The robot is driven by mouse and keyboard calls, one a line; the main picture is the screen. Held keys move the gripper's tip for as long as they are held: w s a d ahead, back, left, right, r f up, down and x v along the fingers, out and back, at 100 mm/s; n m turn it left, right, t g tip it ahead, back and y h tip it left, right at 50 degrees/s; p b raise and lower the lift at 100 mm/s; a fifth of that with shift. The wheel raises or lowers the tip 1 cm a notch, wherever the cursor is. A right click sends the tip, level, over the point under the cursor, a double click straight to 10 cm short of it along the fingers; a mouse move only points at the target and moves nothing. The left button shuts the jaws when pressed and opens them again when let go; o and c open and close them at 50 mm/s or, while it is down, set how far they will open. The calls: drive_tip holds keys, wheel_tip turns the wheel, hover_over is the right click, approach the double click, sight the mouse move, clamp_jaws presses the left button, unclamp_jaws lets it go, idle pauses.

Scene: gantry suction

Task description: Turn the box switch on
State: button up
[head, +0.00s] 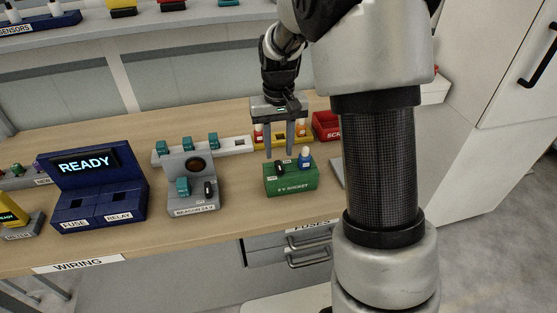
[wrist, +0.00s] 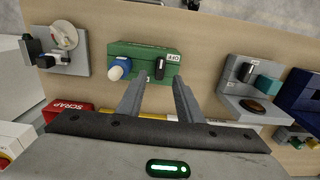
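A green box (head: 291,184) labelled "6 V SOCKET" stands near the front of the bench. It bears a black switch (head: 280,168) and a blue-and-white bulb-like part (head: 305,157). In the wrist view the green box (wrist: 143,49) shows its black switch (wrist: 160,67) beside a label reading "OFF", with the blue-and-white part (wrist: 119,69) to the left. My gripper (head: 279,154) points down above the box, its two fingers apart and nothing between them. In the wrist view my gripper (wrist: 164,80) has its fingertips near the switch; contact cannot be told.
A grey "BEACON 24 V" unit (head: 192,205) with its own black switch stands left of the green box. A blue "READY" unit (head: 98,196) is farther left. A white rack (head: 230,148) and a red scrap bin (head: 326,126) lie behind. Bare bench lies between the units.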

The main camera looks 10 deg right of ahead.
sight(279, 164)
wheel_tip(279, 164, down, 5)
drive_tip(key=shift+f, duration=0.1)
idle(0.3)
clamp_jaws()
